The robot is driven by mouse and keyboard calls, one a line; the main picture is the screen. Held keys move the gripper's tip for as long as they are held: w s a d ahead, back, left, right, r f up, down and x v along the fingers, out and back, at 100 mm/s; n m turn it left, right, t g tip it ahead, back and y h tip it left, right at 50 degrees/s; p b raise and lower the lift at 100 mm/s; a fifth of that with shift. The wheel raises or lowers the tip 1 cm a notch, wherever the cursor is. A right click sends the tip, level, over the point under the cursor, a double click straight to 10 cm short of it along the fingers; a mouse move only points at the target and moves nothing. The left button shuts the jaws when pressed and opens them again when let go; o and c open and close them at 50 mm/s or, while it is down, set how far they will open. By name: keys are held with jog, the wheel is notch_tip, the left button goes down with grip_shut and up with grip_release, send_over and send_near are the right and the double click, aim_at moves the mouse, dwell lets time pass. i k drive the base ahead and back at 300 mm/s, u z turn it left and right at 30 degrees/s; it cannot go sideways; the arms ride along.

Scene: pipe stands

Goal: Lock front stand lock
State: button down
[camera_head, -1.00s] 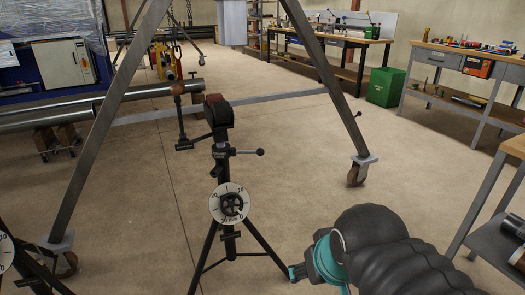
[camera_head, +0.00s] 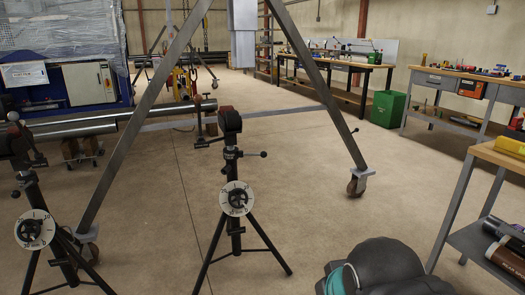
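A black tripod pipe stand (camera_head: 231,165) stands upright in the middle, with a dark red-brown head on top. A small lever with a round black knob (camera_head: 263,154) sticks out to the right below its head, and a round white dial (camera_head: 237,198) sits lower on the column. A second, similar stand (camera_head: 27,175) stands at the left edge with its own white dial (camera_head: 34,229). I cannot tell which one is the front stand or whether either lock is engaged. My arm, black with a teal band, shows at the bottom right, apart from both stands; my gripper's fingers are out of view.
A grey A-frame on casters (camera_head: 344,138) straddles the area behind the middle stand. A long steel pipe (camera_head: 110,124) lies behind at left. A workbench (camera_head: 486,150) closes off the right, and a green bin (camera_head: 388,108) stands farther back.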

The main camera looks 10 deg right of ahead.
aim_at(264, 154)
jog(key=u, duration=0.3)
jog(key=i, duration=1.1)
jog(key=z, duration=0.4)
